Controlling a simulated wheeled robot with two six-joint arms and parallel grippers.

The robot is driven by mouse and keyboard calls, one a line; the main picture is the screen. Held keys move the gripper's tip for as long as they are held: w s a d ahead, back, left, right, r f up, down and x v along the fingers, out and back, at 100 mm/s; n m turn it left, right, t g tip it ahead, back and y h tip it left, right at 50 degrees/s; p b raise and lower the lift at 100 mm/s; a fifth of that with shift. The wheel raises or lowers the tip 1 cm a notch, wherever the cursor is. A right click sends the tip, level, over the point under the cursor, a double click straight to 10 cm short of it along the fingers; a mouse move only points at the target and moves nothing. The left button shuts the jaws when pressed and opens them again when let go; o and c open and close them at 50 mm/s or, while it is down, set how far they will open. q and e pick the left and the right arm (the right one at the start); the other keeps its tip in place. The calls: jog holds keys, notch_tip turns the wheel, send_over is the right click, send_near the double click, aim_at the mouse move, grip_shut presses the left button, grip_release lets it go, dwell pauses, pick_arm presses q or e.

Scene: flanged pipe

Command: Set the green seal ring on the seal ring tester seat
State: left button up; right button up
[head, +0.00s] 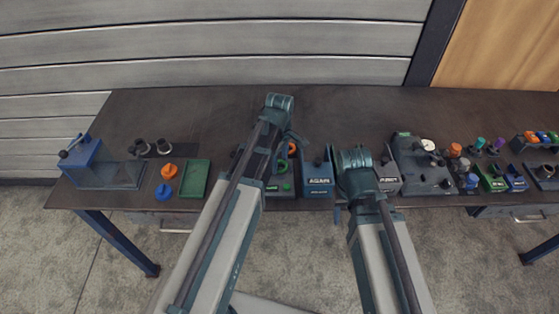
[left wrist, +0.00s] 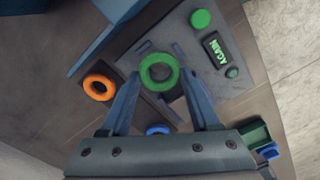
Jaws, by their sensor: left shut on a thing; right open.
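The green seal ring (left wrist: 158,71) is between the fingertips of my left gripper (left wrist: 160,77), which is shut on it. In the left wrist view, the ring is over the grey seal ring tester (left wrist: 232,92); its seat is hidden beneath the ring and fingers. I cannot tell whether the ring touches the seat. In the head view, my left arm partly covers the tester (head: 281,195). My right gripper, under my right wrist (head: 356,165), is open; its fingers are mostly hidden.
An orange ring (left wrist: 99,87) lies beside the tester and a blue ring (left wrist: 158,128) shows between my fingers. A blue box (head: 318,181) stands right of the tester. A green tray (head: 194,179) and a blue fixture (head: 88,165) are left. The table's back is clear.

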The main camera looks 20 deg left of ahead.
aim_at(279, 164)
pick_arm(q)
jog(key=shift+f+b, duration=0.5)
dwell(0.4)
dwell(0.3)
jog(key=o, duration=1.4)
jog(key=shift+o, duration=0.2)
jog(key=shift+r, duration=0.1)
notch_tip(279, 164, up, 7)
jog(key=p, duration=0.7)
